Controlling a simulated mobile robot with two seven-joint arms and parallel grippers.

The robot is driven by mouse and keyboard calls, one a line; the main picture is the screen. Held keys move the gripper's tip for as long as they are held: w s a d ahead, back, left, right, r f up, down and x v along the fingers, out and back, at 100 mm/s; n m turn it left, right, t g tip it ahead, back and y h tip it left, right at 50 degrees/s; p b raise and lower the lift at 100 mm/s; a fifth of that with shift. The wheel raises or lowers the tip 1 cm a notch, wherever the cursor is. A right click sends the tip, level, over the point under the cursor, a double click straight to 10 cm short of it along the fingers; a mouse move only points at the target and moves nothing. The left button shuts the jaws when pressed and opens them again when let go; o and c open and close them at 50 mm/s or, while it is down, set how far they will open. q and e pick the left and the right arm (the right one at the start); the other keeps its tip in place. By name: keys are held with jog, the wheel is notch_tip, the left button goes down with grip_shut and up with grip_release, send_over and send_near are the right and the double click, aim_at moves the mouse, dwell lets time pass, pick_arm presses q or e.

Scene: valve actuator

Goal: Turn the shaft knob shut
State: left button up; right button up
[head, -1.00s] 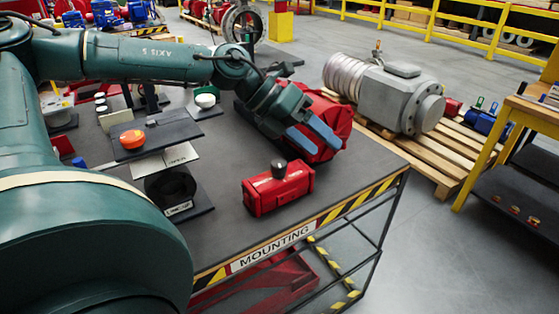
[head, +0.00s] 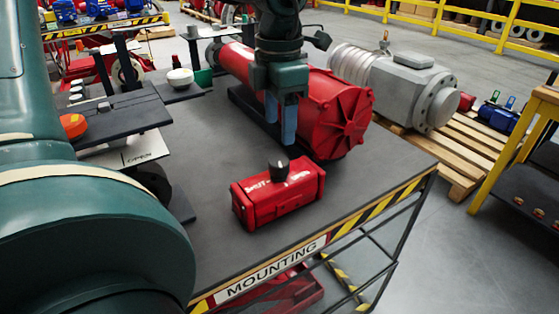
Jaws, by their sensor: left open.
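The shaft knob (head: 279,168) is a small black knob on top of a red valve actuator (head: 278,196). The actuator stands on the dark mounting table near its front edge, with white lettering on its top. My left gripper (head: 281,122) points down with two blue fingers, open and empty. In the picture it is just above and behind the knob, apart from it. The exact depth gap is hard to tell. My right gripper is not in view.
A large red cylinder (head: 322,107) lies behind my left gripper. Dark plates with an orange button (head: 73,126) and a white dome (head: 180,78) stand to the left. A grey motor (head: 405,92) lies on a wooden pallet (head: 470,160) beyond the table. The table's right front is bare.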

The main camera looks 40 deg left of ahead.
aim_at(280, 161)
pick_arm(q)
notch_tip(280, 161, down, 10)
jog(key=shift+r, duration=0.25)
jog(key=shift+c, duration=0.2)
jog(key=c, duration=0.9)
